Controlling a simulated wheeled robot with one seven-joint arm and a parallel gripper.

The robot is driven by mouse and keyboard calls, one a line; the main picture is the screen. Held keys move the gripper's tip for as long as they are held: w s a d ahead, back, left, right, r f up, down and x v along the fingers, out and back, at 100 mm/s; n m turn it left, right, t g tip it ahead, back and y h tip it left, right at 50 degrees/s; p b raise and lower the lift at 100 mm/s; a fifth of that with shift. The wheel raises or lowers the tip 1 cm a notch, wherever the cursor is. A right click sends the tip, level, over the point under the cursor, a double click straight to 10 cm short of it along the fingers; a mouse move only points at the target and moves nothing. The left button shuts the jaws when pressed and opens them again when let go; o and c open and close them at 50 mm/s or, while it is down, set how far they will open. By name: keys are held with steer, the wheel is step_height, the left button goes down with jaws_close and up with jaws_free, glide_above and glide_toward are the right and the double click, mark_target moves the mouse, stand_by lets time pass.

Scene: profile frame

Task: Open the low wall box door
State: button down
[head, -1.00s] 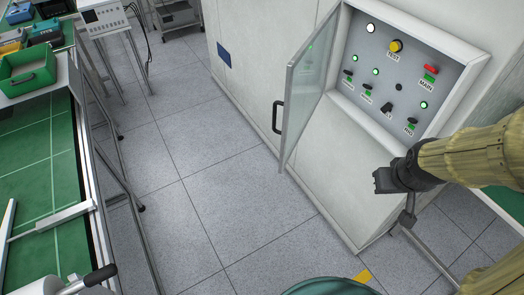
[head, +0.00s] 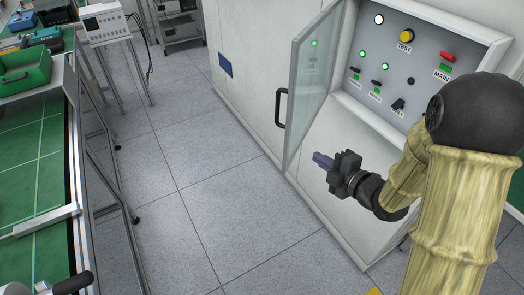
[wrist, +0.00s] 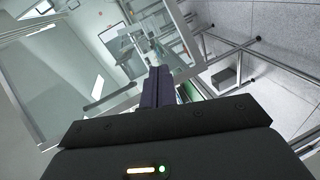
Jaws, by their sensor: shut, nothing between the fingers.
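The wall box (head: 366,107) is set in a pale cabinet face, with buttons, lamps and knobs on its grey panel. Its glass door (head: 313,85) stands swung well out from the box, hinged on the left. A black handle (head: 281,108) is on the door's outer face. My gripper (head: 320,160) is shut and empty, in front of the cabinet below the box opening, right of the door's lower free corner. Its dark purple fingers (wrist: 156,85) point forward in the wrist view. Whether they touch the door cannot be told.
A green-topped workbench (head: 35,165) with a green bin (head: 22,75) stands at the left. An instrument on a stand (head: 103,22) is at the back left. The tiled floor (head: 190,150) between bench and cabinet is clear.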

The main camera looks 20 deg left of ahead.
steer(key=s+a+n+g+y, duration=0.1)
steer(key=s+a+n+g+y+b, duration=0.1)
steer(key=n, duration=0.1)
steer(key=s+a+n+g+y, duration=0.1)
steer(key=s+n+y, duration=0.1)
steer(key=shift+a+f, duration=0.3)
steer(key=shift+a, duration=0.1)
steer(key=shift+a, duration=0.1)
steer(key=p+x, duration=0.5)
steer(key=x, duration=0.9)
steer(key=shift+w, duration=0.1)
